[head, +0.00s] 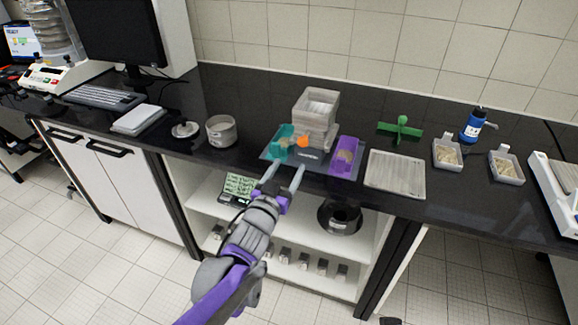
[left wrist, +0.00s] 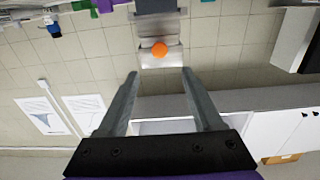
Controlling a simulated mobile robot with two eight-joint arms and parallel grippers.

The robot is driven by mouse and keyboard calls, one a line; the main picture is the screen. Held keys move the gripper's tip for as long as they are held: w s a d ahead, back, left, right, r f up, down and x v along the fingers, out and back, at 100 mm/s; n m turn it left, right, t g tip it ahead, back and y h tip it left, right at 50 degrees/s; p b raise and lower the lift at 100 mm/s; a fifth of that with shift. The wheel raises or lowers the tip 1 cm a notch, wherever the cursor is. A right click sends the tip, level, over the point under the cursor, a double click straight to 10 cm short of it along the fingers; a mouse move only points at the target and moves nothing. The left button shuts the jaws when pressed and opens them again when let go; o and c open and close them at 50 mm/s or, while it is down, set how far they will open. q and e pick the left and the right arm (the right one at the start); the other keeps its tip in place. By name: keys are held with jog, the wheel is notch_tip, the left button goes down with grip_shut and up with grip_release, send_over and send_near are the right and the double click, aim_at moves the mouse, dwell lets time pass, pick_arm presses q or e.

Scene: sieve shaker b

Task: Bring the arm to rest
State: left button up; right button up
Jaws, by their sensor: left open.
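My left gripper (head: 288,166) reaches from the lower left to the front edge of the black counter. Its two long grey fingers are apart with nothing between them; they show in the left wrist view (left wrist: 159,73). Ahead of the fingertips stands a grey boxy device (head: 316,108) with an orange knob (head: 304,131). The knob also shows in the left wrist view (left wrist: 159,48), beyond the fingers. I cannot tell the exact gap between fingertips and device. My right gripper is not seen.
A round sieve pan (head: 221,131) and a small lid (head: 185,129) lie left of the device. A flat grey tray (head: 395,174), a green cross-shaped piece (head: 400,129), a blue bottle (head: 474,124) and two sample trays (head: 447,153) are right. Open shelves are below.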

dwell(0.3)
pick_arm(q)
jog(key=s+a+f+n+g+y+p, duration=0.2)
jog(key=s+a+g+y, duration=0.1)
jog(key=s+a, duration=0.35)
jog(key=s+a+f+n+g+y+p, duration=0.1)
jog(key=s+a+f+g+y, duration=0.2)
jog(key=s+a, duration=0.35)
jog(key=s+a+f+g+p, duration=0.1)
jog(key=s+f+g, duration=0.2)
jog(key=s, duration=0.5)
jog(key=s+a+f+g+p, duration=0.1)
jog(key=s+f+g, duration=0.1)
jog(key=s, duration=0.7)
jog(key=shift+f+n+g, duration=0.3)
jog(key=shift+f+g, duration=0.1)
jog(key=shift+f, duration=0.35)
